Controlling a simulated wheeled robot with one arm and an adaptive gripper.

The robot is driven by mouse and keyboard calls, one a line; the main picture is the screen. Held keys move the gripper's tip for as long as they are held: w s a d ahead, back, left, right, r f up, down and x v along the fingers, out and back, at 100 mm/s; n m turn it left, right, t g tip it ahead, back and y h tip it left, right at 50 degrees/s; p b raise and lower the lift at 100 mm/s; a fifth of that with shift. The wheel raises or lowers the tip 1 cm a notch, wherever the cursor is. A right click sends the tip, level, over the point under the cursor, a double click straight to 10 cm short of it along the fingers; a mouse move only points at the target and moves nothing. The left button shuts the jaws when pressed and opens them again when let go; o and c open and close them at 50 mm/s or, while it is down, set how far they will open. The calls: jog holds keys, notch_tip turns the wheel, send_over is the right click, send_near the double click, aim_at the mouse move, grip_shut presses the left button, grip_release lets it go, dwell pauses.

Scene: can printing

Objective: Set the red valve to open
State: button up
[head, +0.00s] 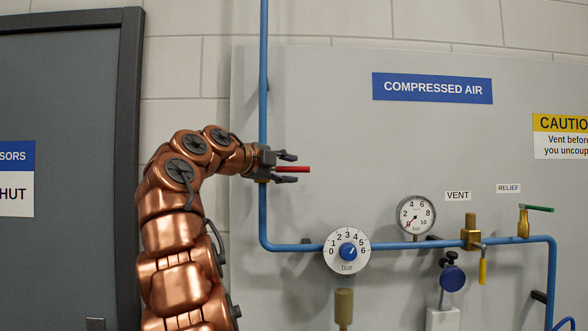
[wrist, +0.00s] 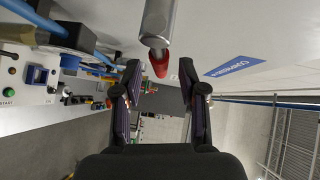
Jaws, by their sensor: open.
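The red valve handle (head: 302,169) sticks out level to the right, crosswise to the vertical blue pipe (head: 263,110). The valve body is mostly hidden behind my gripper. My gripper (head: 291,168) is open, with one finger above the handle and one below it. In the wrist view, a grey metal bar with a red end (wrist: 159,65) shows at the top, between and beyond the fingertips of my open gripper (wrist: 158,80). I cannot tell whether a finger touches the handle.
A grey door (head: 75,100) is left.

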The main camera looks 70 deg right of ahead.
jog(key=shift+p+x, duration=0.45)
jog(key=shift+x, duration=0.45)
jog(key=shift+s+d, duration=0.15)
jog(key=shift+d, duration=0.2)
jog(key=shift+f, duration=0.1)
jog(key=shift+c, duration=0.3)
grip_shut()
